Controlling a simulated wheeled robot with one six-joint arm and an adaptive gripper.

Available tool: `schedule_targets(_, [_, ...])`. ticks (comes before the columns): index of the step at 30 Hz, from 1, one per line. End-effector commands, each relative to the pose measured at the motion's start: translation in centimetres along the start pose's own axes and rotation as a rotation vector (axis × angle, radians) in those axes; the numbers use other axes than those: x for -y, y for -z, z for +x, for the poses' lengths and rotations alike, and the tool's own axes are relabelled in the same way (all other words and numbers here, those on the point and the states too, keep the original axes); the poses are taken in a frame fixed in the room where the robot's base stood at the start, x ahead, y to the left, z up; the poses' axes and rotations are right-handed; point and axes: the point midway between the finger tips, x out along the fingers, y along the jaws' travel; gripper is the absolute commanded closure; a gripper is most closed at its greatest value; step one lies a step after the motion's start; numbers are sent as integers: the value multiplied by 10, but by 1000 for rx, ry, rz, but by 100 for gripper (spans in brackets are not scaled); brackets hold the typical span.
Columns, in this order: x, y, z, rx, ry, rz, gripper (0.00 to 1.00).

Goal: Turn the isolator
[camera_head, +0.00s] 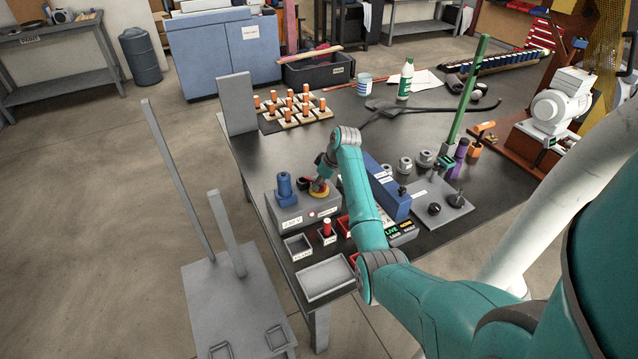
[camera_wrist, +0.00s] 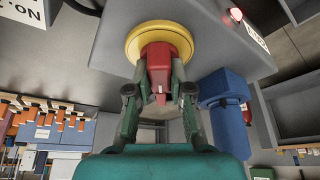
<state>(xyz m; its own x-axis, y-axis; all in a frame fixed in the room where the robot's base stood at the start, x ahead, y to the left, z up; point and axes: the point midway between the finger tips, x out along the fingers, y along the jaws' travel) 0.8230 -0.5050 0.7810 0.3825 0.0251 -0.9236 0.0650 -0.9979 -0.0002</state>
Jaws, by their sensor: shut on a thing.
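The isolator is a red handle (camera_wrist: 165,55) on a round yellow disc (camera_wrist: 136,45), mounted on a grey box (camera_wrist: 105,40). In the head view the yellow disc (camera_head: 318,192) shows on top of the grey box (camera_head: 290,212) at the near left of the bench, partly hidden by my arm. My gripper (camera_wrist: 160,78) is shut on the red handle, one finger on each side. In the head view my gripper (camera_head: 322,178) is over the box, its fingertips hard to make out.
A blue cylinder (camera_head: 284,186) stands on the box beside the isolator; a lit red lamp (camera_wrist: 236,14) is on the box. A long blue block (camera_head: 390,190) and an empty grey tray (camera_head: 325,279) are close by. Orange-topped pieces (camera_head: 290,108) stand farther back.

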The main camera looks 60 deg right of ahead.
Motion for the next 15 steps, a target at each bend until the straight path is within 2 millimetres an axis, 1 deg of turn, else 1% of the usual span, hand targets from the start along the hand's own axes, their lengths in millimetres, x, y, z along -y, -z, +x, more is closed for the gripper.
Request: schedule_targets(15, [-1,0,0,0,189,-451,100])
